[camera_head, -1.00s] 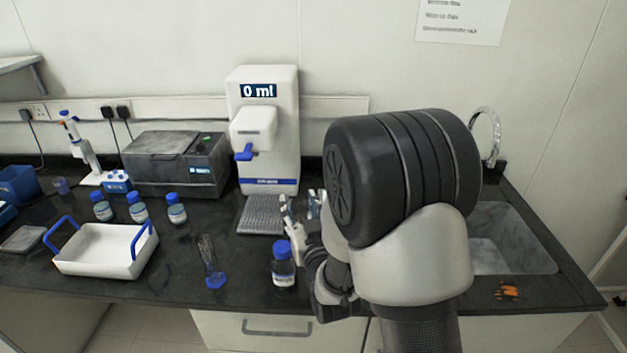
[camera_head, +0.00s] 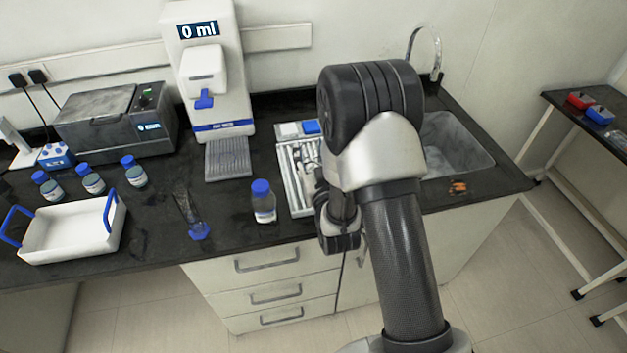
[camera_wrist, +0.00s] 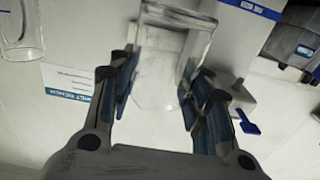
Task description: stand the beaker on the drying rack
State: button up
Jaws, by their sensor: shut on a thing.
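A clear glass beaker (camera_wrist: 172,65) sits between the fingers of my gripper (camera_wrist: 160,88) in the wrist view, and the gripper is shut on it. In the head view my gripper (camera_head: 309,165) is over a white slatted rack (camera_head: 298,208), which looks like the drying rack, left of the sink. My arm hides part of the rack. The beaker is hard to make out in the head view, so I cannot tell whether it touches the rack.
A blue-capped bottle (camera_head: 263,203) stands just left of the rack. A glass cylinder with a blue base (camera_head: 198,229) and a white tray with blue handles (camera_head: 72,240) are further left. The dispenser (camera_head: 216,100) stands behind; the sink (camera_head: 455,148) is right.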

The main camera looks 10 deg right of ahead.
notch_tip(320, 180, down, 9)
jog(key=shift+f+b, duration=0.15)
jog(key=shift+b, duration=0.8)
jog(key=shift+f, duration=0.2)
jog(key=o, duration=1.2)
